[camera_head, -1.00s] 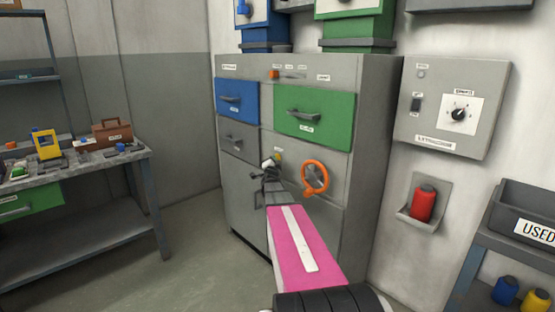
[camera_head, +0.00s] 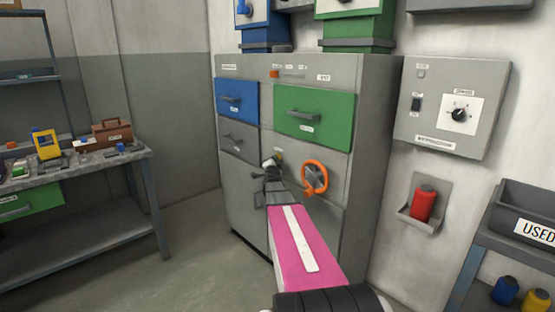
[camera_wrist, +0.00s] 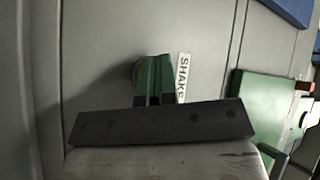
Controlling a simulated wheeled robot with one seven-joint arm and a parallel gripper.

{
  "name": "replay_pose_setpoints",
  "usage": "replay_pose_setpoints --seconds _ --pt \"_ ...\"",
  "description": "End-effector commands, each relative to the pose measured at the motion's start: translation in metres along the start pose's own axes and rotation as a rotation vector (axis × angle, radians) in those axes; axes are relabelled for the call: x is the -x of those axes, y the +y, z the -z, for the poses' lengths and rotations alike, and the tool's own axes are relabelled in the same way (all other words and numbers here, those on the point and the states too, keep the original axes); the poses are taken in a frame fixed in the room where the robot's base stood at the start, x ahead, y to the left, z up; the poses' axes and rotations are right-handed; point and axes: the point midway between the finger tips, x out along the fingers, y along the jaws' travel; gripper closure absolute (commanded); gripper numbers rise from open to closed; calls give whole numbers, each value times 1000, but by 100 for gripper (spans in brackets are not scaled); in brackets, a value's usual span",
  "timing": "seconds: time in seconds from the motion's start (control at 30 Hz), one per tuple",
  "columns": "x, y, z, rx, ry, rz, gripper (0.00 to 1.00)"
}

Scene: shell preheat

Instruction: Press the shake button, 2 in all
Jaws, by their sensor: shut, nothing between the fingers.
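The grey cabinet (camera_head: 345,110) carries the shake button, a small yellowish round (camera_head: 279,154) on its front. In the wrist view a white label reading SHAKE (camera_wrist: 183,78) is beside my fingers. A curved yellowish edge of the button (camera_wrist: 136,71) shows just left of the fingers; the rest is hidden behind them. My gripper (camera_wrist: 155,70) is shut and empty, its green fingers together and pointing at the button. In the head view my gripper (camera_head: 270,163) is right in front of the cabinet. I cannot tell whether the fingertips touch the button.
An orange handwheel (camera_head: 314,177) sticks out just right of my gripper. Blue drawer (camera_head: 237,100) and green drawer (camera_head: 325,122) are above, with protruding handles. A wall panel (camera_head: 480,75) with a dial and a red bottle (camera_head: 423,203) are right. A workbench (camera_head: 135,157) stands left.

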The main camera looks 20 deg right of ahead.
Motion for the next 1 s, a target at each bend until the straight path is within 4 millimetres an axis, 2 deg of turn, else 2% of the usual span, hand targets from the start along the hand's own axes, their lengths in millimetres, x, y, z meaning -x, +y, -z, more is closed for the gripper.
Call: replay_pose_setpoints --seconds 0.37,0.77,1.0 --pt "11 -8 -7 0 0 0 100" --pt "13 -9 -9 0 0 0 100" --pt "25 -17 -17 -1 0 1 100"
